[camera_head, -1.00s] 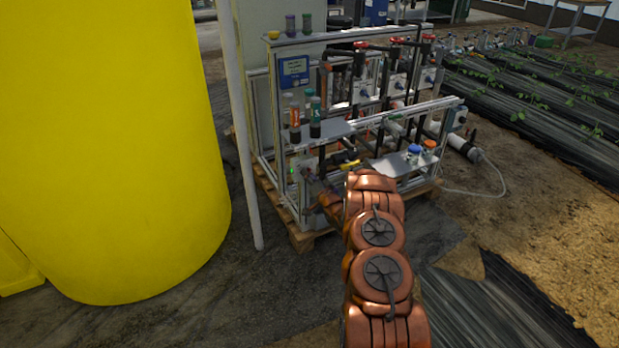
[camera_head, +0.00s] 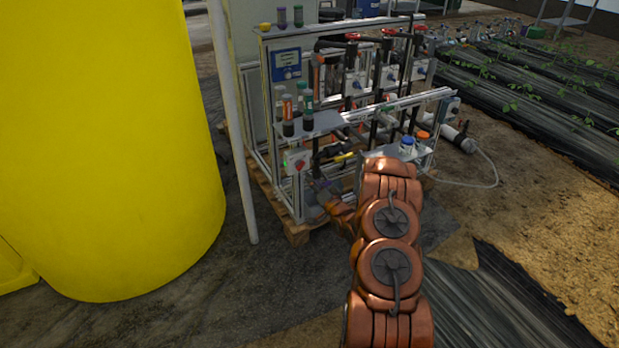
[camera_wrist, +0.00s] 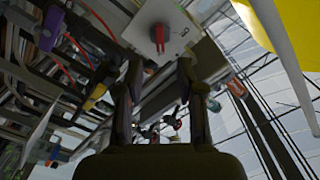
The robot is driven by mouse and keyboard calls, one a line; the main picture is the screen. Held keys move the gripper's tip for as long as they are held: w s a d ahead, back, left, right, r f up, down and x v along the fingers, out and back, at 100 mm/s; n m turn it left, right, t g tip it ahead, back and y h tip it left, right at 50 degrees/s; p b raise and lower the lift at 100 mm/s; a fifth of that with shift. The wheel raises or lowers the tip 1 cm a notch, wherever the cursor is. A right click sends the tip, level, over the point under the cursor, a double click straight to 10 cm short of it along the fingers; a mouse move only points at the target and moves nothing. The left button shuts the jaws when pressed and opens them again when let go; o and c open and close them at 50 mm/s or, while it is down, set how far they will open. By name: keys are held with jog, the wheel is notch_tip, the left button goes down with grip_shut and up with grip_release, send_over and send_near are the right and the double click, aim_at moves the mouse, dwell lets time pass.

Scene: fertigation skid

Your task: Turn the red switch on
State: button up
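The red switch (camera_head: 299,165) is a small red knob on a pale grey box (camera_head: 290,158) at the front left corner of the skid frame. In the wrist view the red switch (camera_wrist: 159,36) shows near the top middle, its handle lying roughly along the picture's vertical, on the box face (camera_wrist: 143,22). My gripper (camera_wrist: 158,72) is open and empty, one finger on each side below the switch in that view, not touching it. In the head view my gripper (camera_head: 322,188) is small and partly hidden, just below and right of the box.
A large yellow tank (camera_head: 110,150) and a pale post (camera_head: 233,130) stand left of the skid. Capped bottles (camera_head: 288,115) stand on a shelf above the switch box. A yellow-handled valve (camera_head: 343,157) and pipes are close to my gripper. The floor in front is clear.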

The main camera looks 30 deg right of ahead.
jog(key=shift+s+a, duration=0.15)
jog(key=shift+s, duration=1.4)
jog(key=w+a+r+n+g, duration=0.2)
jog(key=a+r+n+g, duration=0.1)
jog(key=a+r+g, duration=0.2)
jog(key=s+a+r+n+g, duration=0.3)
jog(key=s+a+r+g, duration=0.35)
jog(key=s+a, duration=0.3)
jog(key=s+a+r+n+g+y, duration=0.1)
jog(key=s+a+r+g, duration=0.4)
jog(key=s, duration=0.8)
jog(key=s+a+r+n+g, duration=0.1)
jog(key=s+a+r+n, duration=0.15)
jog(key=s+a, duration=0.75)
jog(key=s+a+r+n+g+y, duration=0.1)
jog(key=s+a+r+g, duration=0.3)
jog(key=s, duration=1.1)
notch_tip(320, 180, up, 24)
jog(key=s+d+t+p, duration=0.1)
jog(key=p, duration=2.1)
jog(key=shift+s+r+t, duration=0.2)
jog(key=shift+s+t, duration=0.05)
jog(key=shift+t, duration=0.1)
